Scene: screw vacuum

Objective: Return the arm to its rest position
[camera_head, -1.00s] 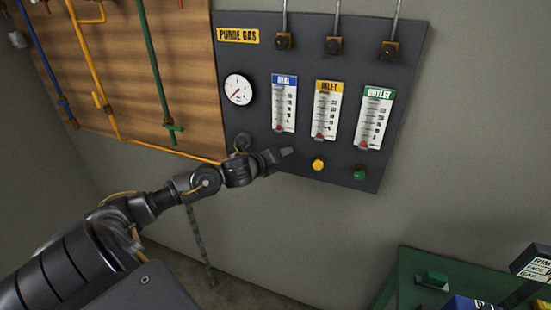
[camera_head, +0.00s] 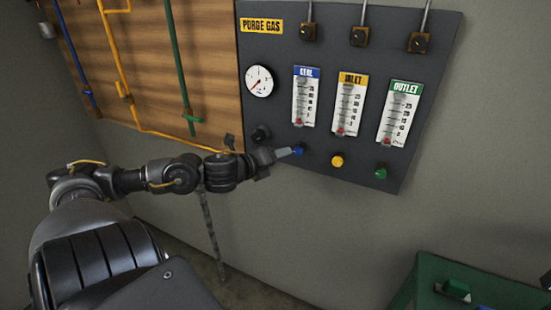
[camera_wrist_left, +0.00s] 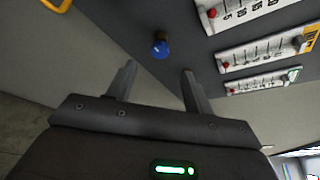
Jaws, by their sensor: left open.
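My left arm comes in from the left in the head view, with its left gripper (camera_head: 288,153) close to the lower left part of the purge gas panel (camera_head: 350,175). In the left wrist view the left gripper (camera_wrist_left: 158,80) is open, with its two fingers apart and nothing between them. The blue knob (camera_wrist_left: 160,47) lies ahead of the fingertips, apart from them. In the head view the blue knob (camera_head: 299,150) shows just past the fingertips. The right gripper is not in view.
A yellow knob (camera_head: 337,160) and a green knob (camera_head: 381,173) sit to the right. Above them are the seal (camera_head: 305,97), inlet (camera_head: 348,105) and outlet (camera_head: 400,113) flow meters and a round gauge (camera_head: 259,81). A green table (camera_head: 500,292) stands at lower right.

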